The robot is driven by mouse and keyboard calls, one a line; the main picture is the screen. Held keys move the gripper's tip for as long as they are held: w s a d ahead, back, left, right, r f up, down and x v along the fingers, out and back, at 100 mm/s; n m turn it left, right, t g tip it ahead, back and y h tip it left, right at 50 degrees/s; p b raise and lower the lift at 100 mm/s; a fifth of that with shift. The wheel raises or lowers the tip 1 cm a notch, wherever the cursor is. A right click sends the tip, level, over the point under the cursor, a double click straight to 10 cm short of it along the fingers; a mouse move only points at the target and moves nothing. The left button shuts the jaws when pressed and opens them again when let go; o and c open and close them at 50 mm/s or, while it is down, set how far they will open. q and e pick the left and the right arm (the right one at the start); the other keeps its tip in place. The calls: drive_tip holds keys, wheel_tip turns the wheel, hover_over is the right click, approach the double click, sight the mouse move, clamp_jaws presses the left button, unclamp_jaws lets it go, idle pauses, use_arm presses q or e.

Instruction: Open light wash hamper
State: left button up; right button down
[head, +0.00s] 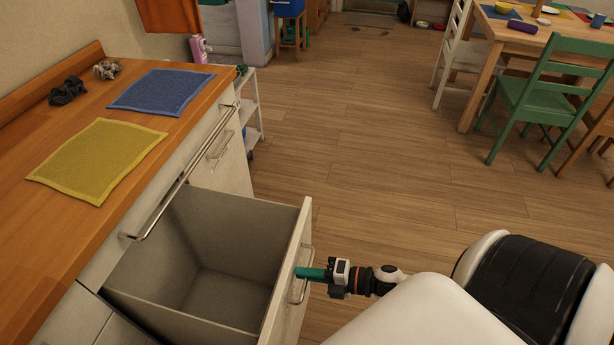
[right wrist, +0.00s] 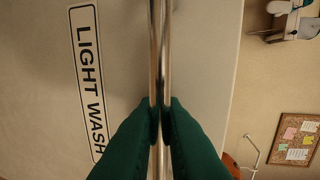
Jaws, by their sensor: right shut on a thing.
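The light wash hamper (head: 215,265) is a pale pull-out bin under the wooden counter, drawn far out, and its inside looks empty. Its front panel (head: 290,285) carries a metal bar handle (head: 306,278). My right gripper (head: 300,272) is at this handle, with its green fingers shut on the bar. In the right wrist view the fingers (right wrist: 160,115) close on the metal handle (right wrist: 160,60), beside the "LIGHT WASH" label (right wrist: 88,85) on the panel. My left gripper does not show.
The counter (head: 95,165) holds a yellow cloth (head: 98,160) and a blue cloth (head: 162,91). A long metal rail (head: 185,175) runs along its front edge. A closed hamper front (head: 220,150) is beyond the open one. The wooden floor (head: 350,150) is clear toward the table and chairs.

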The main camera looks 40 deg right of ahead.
drive_tip(key=c, duration=1.8)
unclamp_jaws()
drive_tip(key=shift+c, duration=0.2)
drive_tip(key=v, duration=1.2)
